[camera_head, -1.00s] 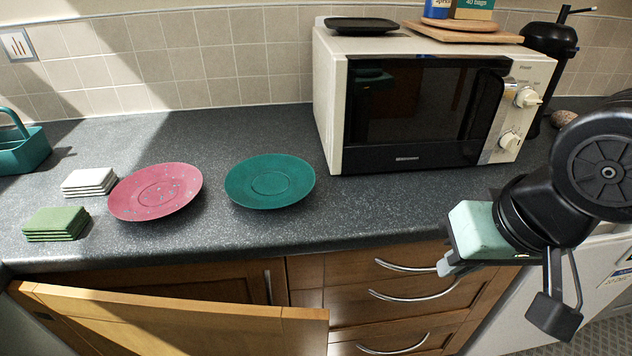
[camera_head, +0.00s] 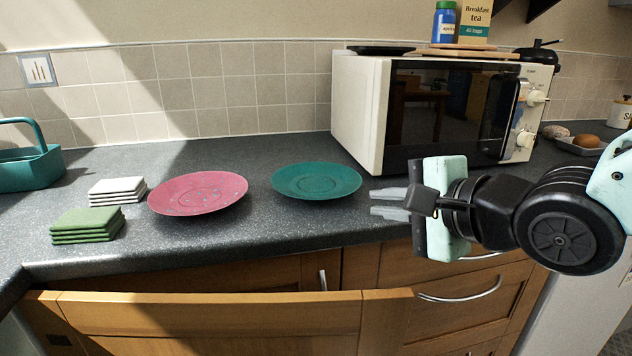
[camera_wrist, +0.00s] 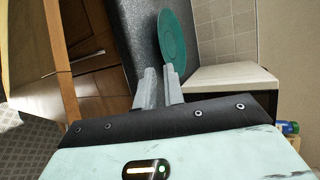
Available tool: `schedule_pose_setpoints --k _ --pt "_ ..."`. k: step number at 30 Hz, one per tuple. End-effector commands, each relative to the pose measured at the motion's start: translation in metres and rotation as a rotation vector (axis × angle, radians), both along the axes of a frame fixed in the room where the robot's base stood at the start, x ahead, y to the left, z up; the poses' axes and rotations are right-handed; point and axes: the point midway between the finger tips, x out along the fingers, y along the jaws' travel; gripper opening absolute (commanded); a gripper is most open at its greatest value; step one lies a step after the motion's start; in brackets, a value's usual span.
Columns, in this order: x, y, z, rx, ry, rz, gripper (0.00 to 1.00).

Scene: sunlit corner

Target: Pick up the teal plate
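The teal plate (camera_head: 317,181) lies flat on the dark speckled counter, right of the pink plate and left of the microwave. It also shows in the wrist view (camera_wrist: 172,42), beyond the fingertips. My gripper (camera_head: 376,204) points left toward the plate, with its fingertips a little right of and in front of the rim, apart from it. In the wrist view the two grey fingers (camera_wrist: 160,68) stand apart with a narrow empty gap between them. Nothing is held.
The pink plate (camera_head: 198,194) is close to the teal plate's left. White cloths (camera_head: 117,191) and green cloths (camera_head: 88,225) are stacked farther left, near a teal caddy (camera_head: 30,170). The microwave (camera_head: 358,110) stands behind right. An open cabinet door (camera_head: 210,318) juts out below the counter edge.

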Motion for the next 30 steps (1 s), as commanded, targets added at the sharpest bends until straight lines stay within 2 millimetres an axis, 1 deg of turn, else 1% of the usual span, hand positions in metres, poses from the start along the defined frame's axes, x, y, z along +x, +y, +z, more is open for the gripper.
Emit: schedule_pose_setpoints --k 3,22,23,24,30 --pt "0.007 0.006 0.002 0.001 0.007 0.002 0.10" --pt "0.036 0.030 -0.014 -0.004 0.006 0.000 0.10" --pt "0.038 0.032 -0.017 -0.004 0.003 0.000 0.10" --pt "0.045 0.038 -0.024 -0.002 0.002 0.001 0.10" --pt "0.067 0.055 -0.035 -0.003 0.000 0.000 0.10"
